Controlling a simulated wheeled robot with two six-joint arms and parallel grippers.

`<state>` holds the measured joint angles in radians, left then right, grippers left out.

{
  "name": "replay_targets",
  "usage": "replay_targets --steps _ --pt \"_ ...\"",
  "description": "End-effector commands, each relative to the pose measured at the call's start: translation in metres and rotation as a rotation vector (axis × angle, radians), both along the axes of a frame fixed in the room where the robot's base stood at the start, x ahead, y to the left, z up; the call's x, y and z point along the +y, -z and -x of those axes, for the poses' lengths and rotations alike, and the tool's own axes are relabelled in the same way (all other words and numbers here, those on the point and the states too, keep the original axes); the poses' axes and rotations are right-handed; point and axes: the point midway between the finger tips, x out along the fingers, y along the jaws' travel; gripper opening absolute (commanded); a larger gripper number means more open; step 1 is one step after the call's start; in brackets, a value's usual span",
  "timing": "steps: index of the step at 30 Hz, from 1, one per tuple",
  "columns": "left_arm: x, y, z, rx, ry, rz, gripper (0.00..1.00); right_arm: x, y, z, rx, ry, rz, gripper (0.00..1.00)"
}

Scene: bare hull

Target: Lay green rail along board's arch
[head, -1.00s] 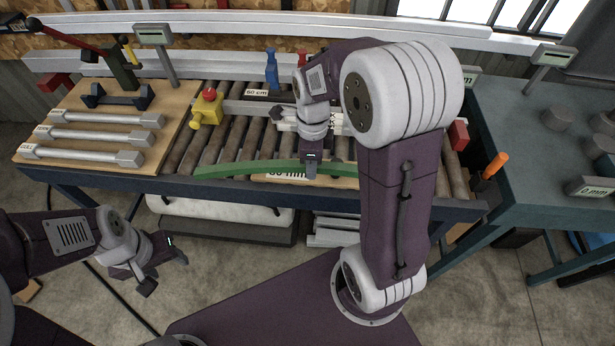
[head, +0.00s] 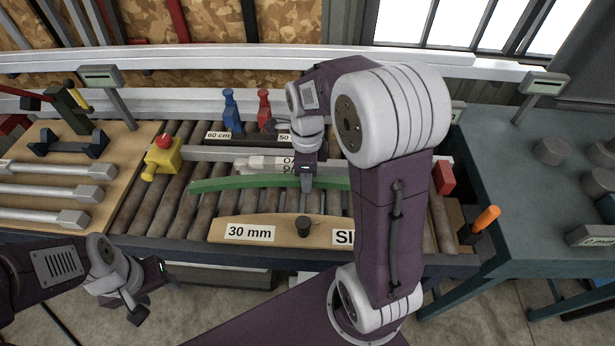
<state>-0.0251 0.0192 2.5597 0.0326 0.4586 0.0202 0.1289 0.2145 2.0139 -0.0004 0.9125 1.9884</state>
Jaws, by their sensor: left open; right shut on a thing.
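The green rail (head: 240,183) is a long, slightly bowed strip over the rollers. My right gripper (head: 306,183) is shut on the rail near its middle and points down. The rail's right end is hidden behind my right arm. The wooden board (head: 276,223), with an arched far edge, a dark knob (head: 303,227) and a "30 mm" label, lies nearer than the rail. A strip of rollers shows between rail and board, so they look apart; the rail's height is unclear. My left gripper (head: 152,291) is open and empty, low on the left, in front of the bench.
A yellow block with a red button (head: 162,158) stands left of the rail. Pale bars (head: 210,153), a blue clamp (head: 232,111) and a red clamp (head: 264,108) are behind it. A wooden tray (head: 90,155) holds silver bars at left. An orange-handled tool (head: 486,218) is at right.

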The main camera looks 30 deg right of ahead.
Motion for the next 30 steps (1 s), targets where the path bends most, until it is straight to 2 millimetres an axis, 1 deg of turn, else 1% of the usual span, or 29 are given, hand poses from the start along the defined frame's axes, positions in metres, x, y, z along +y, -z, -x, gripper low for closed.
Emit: replay_targets --steps 5,8,25,30 --pt "0.0 0.005 0.0 0.0 0.0 0.0 0.55 0.0 0.004 0.0 0.0 0.0 0.0 0.0" --pt "0.0 0.011 0.0 0.001 0.0 0.0 0.55 0.0 0.011 0.0 0.0 0.0 0.0 0.0" --pt "0.001 0.066 0.001 0.0 0.0 0.0 0.55 0.001 0.066 0.001 -0.001 0.0 0.001 0.0" --pt "0.001 0.074 0.001 0.0 0.0 0.0 0.55 0.001 0.079 0.001 0.001 0.0 -0.001 0.0"
